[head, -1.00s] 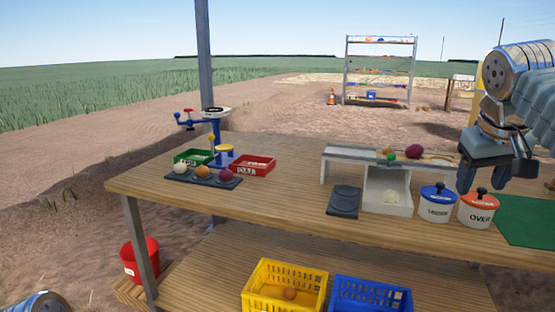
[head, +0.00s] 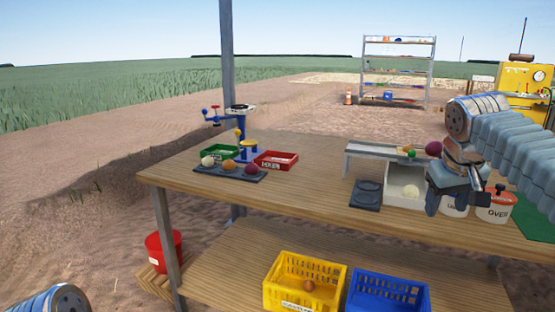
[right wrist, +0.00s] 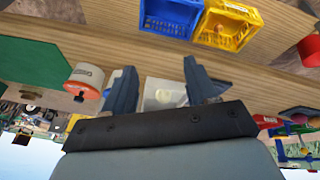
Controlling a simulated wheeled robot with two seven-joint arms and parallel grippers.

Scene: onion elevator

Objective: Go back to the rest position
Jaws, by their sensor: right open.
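My right gripper (head: 454,199) is raised in front of the right part of the wooden table, hiding part of the UNDER pot (head: 453,212). In the right wrist view (right wrist: 157,85) its two fingers stand apart with nothing between them. The OVER pot (head: 495,209) is just right of it in the head view. My left gripper does not show; only a rounded grey-blue part of mine is at the lower left corner.
A yellow crate (head: 304,285) and a blue crate (head: 388,293) sit below.

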